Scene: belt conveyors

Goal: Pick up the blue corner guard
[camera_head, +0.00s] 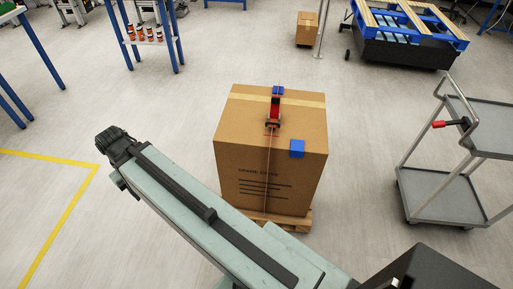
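A large brown cardboard box (245,125) stands in the middle on a low wooden pallet (303,221). One blue corner guard (297,148) sits at the front top edge of the box, right of centre. A second blue piece (278,90) sits at the back top edge, partly behind a red and dark tool on top. My arm crosses the lower part of the view, in front of the box, and ends in a dark part at the left. I cannot make out any gripper fingers there, and nothing of mine touches the box.
A red-handled tool (274,112) lies on the box top, with a thin strap (267,175) down its front. A grey cart (440,195) stands right. A blue-legged table (150,42) with small jars is at the back left. Floor left of the box is clear.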

